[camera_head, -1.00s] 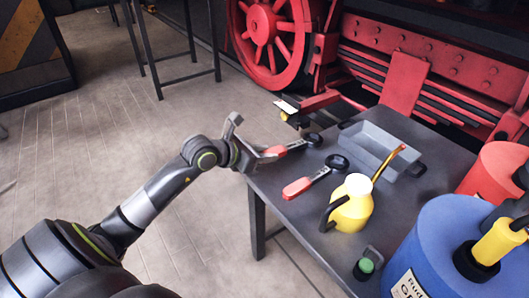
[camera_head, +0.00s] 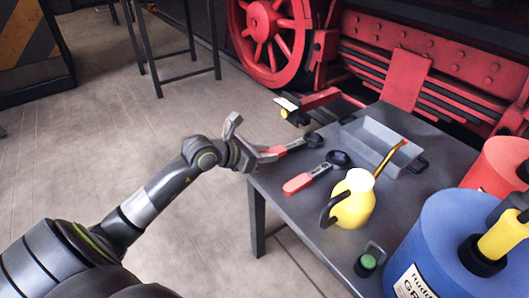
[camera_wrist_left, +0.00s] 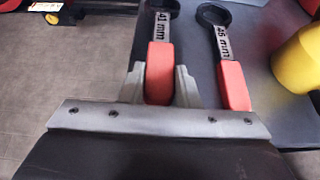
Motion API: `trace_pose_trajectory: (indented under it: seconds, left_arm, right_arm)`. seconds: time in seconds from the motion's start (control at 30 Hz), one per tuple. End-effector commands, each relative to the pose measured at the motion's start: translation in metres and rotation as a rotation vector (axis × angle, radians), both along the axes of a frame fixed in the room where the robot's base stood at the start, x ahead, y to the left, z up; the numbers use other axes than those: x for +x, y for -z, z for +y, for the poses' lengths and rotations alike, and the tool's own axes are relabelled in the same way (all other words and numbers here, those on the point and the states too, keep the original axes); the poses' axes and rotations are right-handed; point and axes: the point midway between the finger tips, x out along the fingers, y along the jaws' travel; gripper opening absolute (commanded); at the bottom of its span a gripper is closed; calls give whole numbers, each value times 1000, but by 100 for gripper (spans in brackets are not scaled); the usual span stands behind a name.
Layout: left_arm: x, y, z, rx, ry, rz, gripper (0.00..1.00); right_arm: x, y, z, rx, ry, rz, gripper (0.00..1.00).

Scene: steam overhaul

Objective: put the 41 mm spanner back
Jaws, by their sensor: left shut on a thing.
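In the head view my left gripper (camera_head: 258,155) is at the table's left edge, and the spanner (camera_head: 294,146) points to the right over the tabletop. I cannot tell whether the spanner touches the table. A second spanner, marked "46 mm" or similar (camera_wrist_left: 232,80), lies beside it to the right; it also shows in the head view (camera_head: 316,174). My right gripper is not in view.
The dark table (camera_head: 290,230) also holds a grey tray (camera_head: 355,142), a yellow oil can (camera_head: 355,205) and a green-topped object (camera_head: 368,262). Blue (camera_head: 450,235) and red (camera_head: 490,165) drums stand at the right. The floor left of the table is open.

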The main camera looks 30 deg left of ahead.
Motion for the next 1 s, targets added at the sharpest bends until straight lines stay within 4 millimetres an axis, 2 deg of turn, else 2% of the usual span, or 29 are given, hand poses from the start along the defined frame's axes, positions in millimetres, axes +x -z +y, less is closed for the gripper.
trace_pose_trajectory:
  seconds: [0.3,0.33,0.5,0.53,0.87,1.0]
  left_arm:
    - [0,5,-1,-1,0,-5,0]
    - [1,5,-1,-1,0,-5,30]
    - [0,5,0,0,0,-3,52]
    - [0,5,0,0,0,-3,54]
    - [0,7,0,1,-1,3,54]
    - [-13,-2,7,4,-2,4,54]
  right_arm:
    - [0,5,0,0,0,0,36]
    - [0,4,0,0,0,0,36]
    - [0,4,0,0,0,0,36]
    - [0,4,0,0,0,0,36]
    - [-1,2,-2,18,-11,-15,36]
    - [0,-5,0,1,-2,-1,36]
